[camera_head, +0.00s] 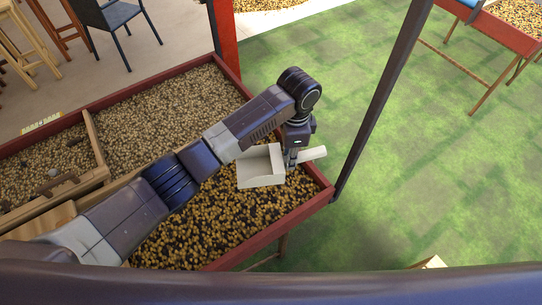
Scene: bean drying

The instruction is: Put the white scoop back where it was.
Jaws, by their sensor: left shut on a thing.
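The white scoop (262,170) is a box-shaped scoop with a short pale handle (313,154) pointing right. It is at or just above the beans near the right corner of the red-framed drying bed (318,196); I cannot tell whether it touches them. My left gripper (292,161) points down and is shut on the scoop at its handle. The gripper's fingers are partly hidden behind the scoop. My left arm reaches across the bed from the lower left. My right gripper is not in view.
A wooden divider (95,142) and a wooden rake-like piece (57,187) are at the bed's left. A dark post (383,95) stands by the right corner. Another bean table (505,32) is at the upper right. Chairs (112,17) stand upper left. Green floor (440,180) is open.

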